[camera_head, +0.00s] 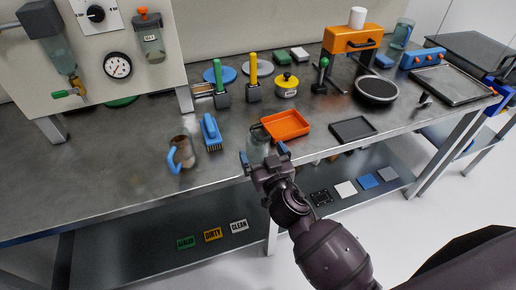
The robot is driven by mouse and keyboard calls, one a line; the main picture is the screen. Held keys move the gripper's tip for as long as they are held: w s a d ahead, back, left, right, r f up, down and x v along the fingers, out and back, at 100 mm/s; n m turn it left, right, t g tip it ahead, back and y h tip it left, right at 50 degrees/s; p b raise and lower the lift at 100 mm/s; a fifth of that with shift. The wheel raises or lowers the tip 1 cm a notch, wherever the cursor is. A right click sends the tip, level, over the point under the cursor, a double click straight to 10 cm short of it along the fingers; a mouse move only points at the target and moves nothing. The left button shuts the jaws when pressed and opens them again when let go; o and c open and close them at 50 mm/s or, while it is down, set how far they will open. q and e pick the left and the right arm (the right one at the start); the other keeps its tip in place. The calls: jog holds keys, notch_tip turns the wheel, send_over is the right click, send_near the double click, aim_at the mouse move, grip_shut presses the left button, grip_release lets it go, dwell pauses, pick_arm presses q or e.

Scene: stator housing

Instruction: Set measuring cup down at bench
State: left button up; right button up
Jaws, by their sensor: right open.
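My right gripper (264,155) reaches up from the lower right to the bench's front edge. Its two blue-tipped fingers are spread apart. A clear, see-through cup (258,142) stands upright at the front of the bench (110,190), between or just behind the fingers; I cannot tell whether they touch it. A second clear vessel, a jug with a blue handle (172,160) and a brownish look, stands farther left on the bench. I cannot tell for certain which of the two is the measuring cup. My left gripper is out of view.
An orange tray (287,126) and a black tray (353,129) lie right of the clear cup. A blue brush (211,132) lies to its left. Green and yellow upright handles stand behind. The bench's left front is clear. A lower shelf holds label plates and small tiles.

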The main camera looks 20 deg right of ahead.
aim_at(262, 147)
jog(key=w, duration=0.4)
jog(key=shift+w+d+p, duration=0.25)
jog(key=shift+w+p, duration=0.05)
jog(key=shift+w, duration=0.5)
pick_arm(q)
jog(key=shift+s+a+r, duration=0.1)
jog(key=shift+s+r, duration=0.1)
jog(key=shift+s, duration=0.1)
pick_arm(e)
jog(key=shift+c, duration=0.5)
jog(key=c, duration=1)
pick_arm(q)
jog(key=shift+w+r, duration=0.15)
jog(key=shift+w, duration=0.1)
pick_arm(e)
jog(key=shift+o, duration=0.2)
jog(key=shift+r, duration=0.15)
